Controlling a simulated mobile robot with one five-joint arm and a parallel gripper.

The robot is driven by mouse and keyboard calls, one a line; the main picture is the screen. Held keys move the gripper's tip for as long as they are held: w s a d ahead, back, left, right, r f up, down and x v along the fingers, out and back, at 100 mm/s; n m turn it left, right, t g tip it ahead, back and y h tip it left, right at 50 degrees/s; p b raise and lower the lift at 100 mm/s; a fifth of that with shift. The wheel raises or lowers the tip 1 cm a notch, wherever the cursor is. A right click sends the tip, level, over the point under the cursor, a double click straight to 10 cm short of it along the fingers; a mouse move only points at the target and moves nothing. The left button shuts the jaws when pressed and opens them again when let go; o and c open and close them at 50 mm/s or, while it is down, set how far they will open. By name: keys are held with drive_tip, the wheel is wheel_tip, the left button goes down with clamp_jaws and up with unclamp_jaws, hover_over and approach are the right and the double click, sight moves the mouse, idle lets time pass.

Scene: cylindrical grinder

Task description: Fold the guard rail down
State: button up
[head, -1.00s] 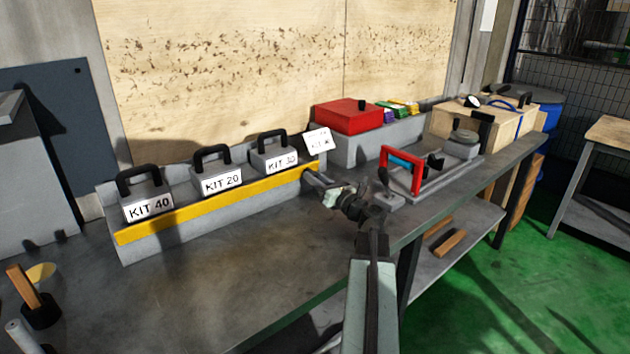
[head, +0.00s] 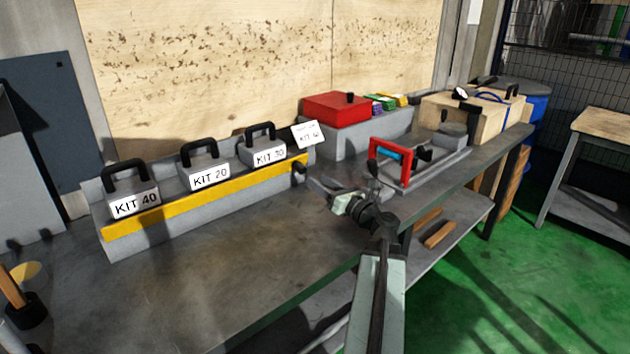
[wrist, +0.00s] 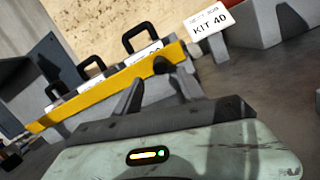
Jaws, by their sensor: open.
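The yellow guard rail (head: 210,201) runs upright along the front of the grey kit rack, before the KIT 40, KIT 20 and KIT 30 blocks. A dark knob (head: 299,171) sits at its right end; in the wrist view the rail (wrist: 105,85) and knob (wrist: 161,65) also show. My gripper (head: 319,182) is open and empty, just right of and in front of the knob. In the wrist view my gripper's fingers (wrist: 158,86) are spread, with the knob beyond them, roughly between the tips. Contact with the knob cannot be told.
A sign reading KIT 40 (head: 307,134) stands by the rack's right end; it is large in the wrist view (wrist: 209,19). A red box (head: 337,108) and a red-handled fixture (head: 388,163) stand farther right. The bench front (head: 240,280) is clear.

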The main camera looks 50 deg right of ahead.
sight(304, 171)
drive_tip(key=p, duration=0.2)
drive_tip(key=r+g+p, duration=0.1)
drive_tip(key=p, duration=0.1)
drive_tip(key=shift+w+d+r+g+y, duration=0.1)
drive_tip(key=shift+w+d+g+y, duration=0.05)
drive_tip(key=shift+g+y, duration=0.15)
drive_tip(key=w, duration=0.7)
drive_tip(key=shift+w+d, duration=0.1)
drive_tip(key=shift+w, duration=0.15)
